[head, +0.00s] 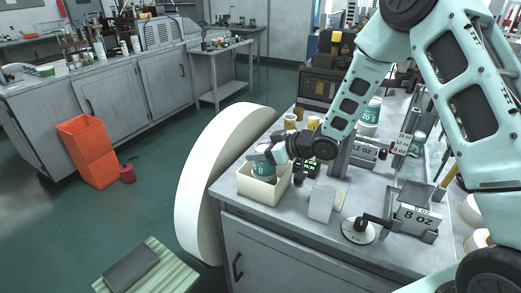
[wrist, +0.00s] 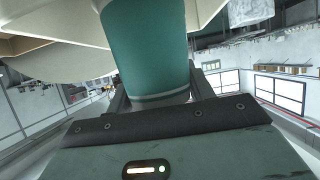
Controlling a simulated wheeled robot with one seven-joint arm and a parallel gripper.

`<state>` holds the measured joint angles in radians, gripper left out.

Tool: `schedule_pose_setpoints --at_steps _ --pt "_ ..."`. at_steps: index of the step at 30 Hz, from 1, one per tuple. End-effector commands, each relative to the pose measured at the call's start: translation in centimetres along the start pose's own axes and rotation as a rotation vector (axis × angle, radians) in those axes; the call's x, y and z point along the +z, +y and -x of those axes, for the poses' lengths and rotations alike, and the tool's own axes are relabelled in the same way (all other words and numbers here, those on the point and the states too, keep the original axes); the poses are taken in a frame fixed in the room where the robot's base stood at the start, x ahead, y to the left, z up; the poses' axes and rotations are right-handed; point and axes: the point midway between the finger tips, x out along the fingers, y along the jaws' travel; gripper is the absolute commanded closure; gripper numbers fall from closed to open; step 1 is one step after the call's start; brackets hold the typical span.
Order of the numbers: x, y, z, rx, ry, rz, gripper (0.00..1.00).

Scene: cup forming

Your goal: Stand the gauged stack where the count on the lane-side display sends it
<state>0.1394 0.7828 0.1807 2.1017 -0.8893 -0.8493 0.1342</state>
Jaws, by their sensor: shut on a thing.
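A teal cup stack (head: 261,169) marked 8 is in my gripper (head: 270,153), at the left end of the bench. It is at the opening of a cream bin (head: 262,190); I cannot tell whether its base touches the bin's floor. In the wrist view the teal wall (wrist: 145,45) fills the space between the fingers of my gripper (wrist: 160,95), which is shut on it. A small display with green digits (head: 311,168) stands right of the bin, partly hidden by my arm; its count is too small to read.
A white block (head: 321,203) and a dial (head: 358,231) stand near the front edge. A 20 cup (head: 369,115) stands farther back. A large white roll (head: 205,180) is beside the bench.

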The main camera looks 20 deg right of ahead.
Motion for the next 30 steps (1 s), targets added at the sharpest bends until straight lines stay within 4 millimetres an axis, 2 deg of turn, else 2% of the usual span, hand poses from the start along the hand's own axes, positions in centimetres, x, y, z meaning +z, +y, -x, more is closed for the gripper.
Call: schedule_pose_setpoints --at_steps 5,6,8,9,20,23,30 --pt "0.3 0.0 -0.1 0.0 0.0 0.0 0.88" --pt "0.3 0.0 -0.1 0.0 0.0 0.0 0.45" --pt "0.2 0.0 -0.1 0.0 0.0 0.0 0.28" --pt "0.2 0.0 -0.1 0.0 0.0 0.0 0.26" --pt "-0.1 0.1 0.3 0.001 0.0 0.0 0.26" --pt "0.1 0.2 1.7 0.003 0.0 0.002 0.26" --pt "0.1 0.1 6.8 0.005 0.0 0.001 0.26"
